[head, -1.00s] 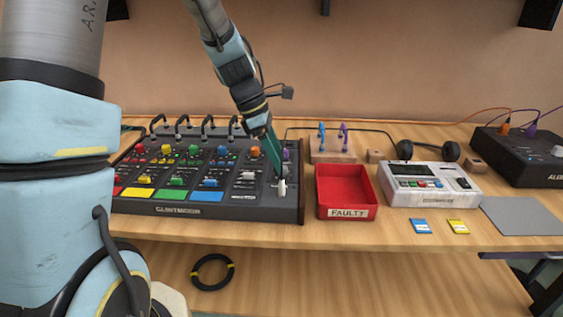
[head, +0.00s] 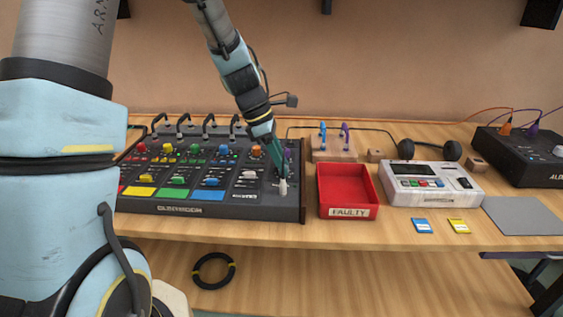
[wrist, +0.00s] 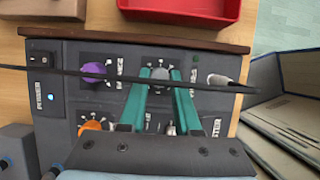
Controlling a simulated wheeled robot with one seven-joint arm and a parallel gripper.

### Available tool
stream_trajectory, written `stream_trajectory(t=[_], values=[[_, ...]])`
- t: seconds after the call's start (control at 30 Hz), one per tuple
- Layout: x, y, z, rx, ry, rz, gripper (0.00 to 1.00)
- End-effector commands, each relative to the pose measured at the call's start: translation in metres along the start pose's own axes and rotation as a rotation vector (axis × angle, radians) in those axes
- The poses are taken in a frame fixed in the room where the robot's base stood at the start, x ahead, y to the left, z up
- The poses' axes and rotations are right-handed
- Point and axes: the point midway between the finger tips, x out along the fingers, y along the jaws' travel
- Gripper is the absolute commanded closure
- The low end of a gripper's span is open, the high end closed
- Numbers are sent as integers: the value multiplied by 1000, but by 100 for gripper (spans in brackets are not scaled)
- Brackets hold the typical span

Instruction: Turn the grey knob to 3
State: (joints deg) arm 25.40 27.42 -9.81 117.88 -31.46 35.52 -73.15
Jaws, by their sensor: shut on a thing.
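The grey knob (wrist: 160,74) sits on the dark mixer panel (wrist: 66,105), with a pale printed scale around it. In the head view my gripper (head: 281,172) reaches down to the right end of the mixer (head: 230,211) and hides the knob. The scale numbers and the knob's pointer are too small to read.
A purple knob (wrist: 93,71) and an orange knob (wrist: 91,127) are close to my fingers. A white-capped control (wrist: 218,80) stands beside the right finger. A thin dark cable (wrist: 60,70) crosses the wrist view. The red tray (head: 348,188) stands right of the mixer.

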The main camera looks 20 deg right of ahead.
Motion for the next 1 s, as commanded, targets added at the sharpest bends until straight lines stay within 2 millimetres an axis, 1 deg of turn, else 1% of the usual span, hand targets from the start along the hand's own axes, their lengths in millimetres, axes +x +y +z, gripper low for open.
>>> stream_trajectory(t=[0.03, 0.07, 0.1, 0.57, 0.77, 1.0], values=[[0, 0, 0, 0, 0, -1, 96], [0, 0, 0, 0, 0, -1, 100], [0, 0, 0, 0, 0, -1, 100], [-1, 0, 0, 27, -1, -13, 100], [-2, 1, 1, 116, -1, -51, 100], [-3, 2, 2, 301, -1, -129, 100]])
